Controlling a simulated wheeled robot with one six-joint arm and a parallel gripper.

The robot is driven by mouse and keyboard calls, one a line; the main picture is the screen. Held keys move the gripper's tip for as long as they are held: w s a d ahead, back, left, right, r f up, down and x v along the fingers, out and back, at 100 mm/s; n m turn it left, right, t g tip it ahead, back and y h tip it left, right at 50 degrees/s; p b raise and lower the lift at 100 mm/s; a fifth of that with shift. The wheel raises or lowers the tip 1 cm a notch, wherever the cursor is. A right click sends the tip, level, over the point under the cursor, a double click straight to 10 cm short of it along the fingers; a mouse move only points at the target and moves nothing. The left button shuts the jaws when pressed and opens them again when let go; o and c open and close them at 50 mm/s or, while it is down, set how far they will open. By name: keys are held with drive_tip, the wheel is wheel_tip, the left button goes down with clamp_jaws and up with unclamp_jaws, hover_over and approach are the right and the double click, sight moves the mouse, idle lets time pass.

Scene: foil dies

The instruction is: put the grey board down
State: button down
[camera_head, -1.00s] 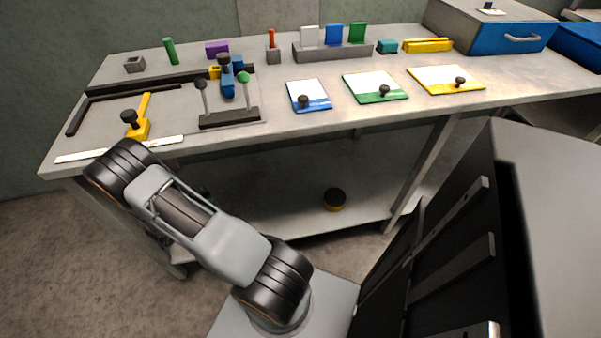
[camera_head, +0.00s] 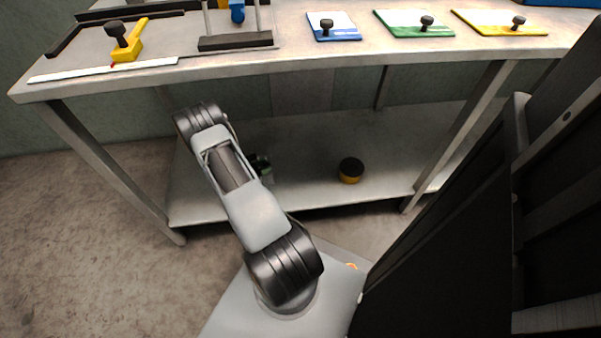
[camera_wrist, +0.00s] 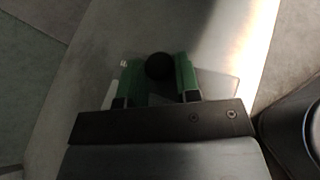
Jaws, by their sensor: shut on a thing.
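In the wrist view my gripper (camera_wrist: 158,75) has two green fingers, shut on the black knob (camera_wrist: 158,65) of the grey board. The grey board (camera_wrist: 218,84) lies flat beyond the fingers, its right part showing. The rest is hidden behind the fingers and the dark gripper body. A pale surface lies under it; I cannot tell whether the board touches it. In the head view my gripper (camera_head: 262,166) is mostly hidden behind my arm, below the tabletop and in front of or over the lower shelf (camera_head: 320,140). The board cannot be made out there.
The workbench top (camera_head: 290,50) carries blue (camera_head: 335,32), green (camera_head: 400,22) and yellow (camera_head: 485,27) edged boards with black knobs. A yellow handled tool (camera_head: 126,45) stands at left. A black-and-yellow round thing (camera_head: 351,170) sits on the lower shelf, right of my gripper. Table legs flank the shelf.

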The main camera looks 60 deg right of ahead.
drive_tip(key=s+d+f+b, duration=0.4)
drive_tip(key=s+d+f, duration=0.2)
drive_tip(key=f, duration=0.1)
drive_tip(key=shift+s+d+f, duration=0.1)
drive_tip(key=shift+s+d, duration=0.25)
drive_tip(key=shift+d, duration=0.05)
drive_tip(key=shift+s+d+f+b, duration=0.35)
drive_tip(key=shift+d+f+b, duration=0.1)
drive_tip(key=shift+f, duration=0.1)
drive_tip(key=shift+s+d+f+b, duration=0.15)
drive_tip(key=shift+f+b, duration=0.65)
drive_tip(key=shift+f, duration=0.95)
drive_tip(key=shift+f, duration=0.1)
drive_tip(key=c, duration=0.8)
unclamp_jaws()
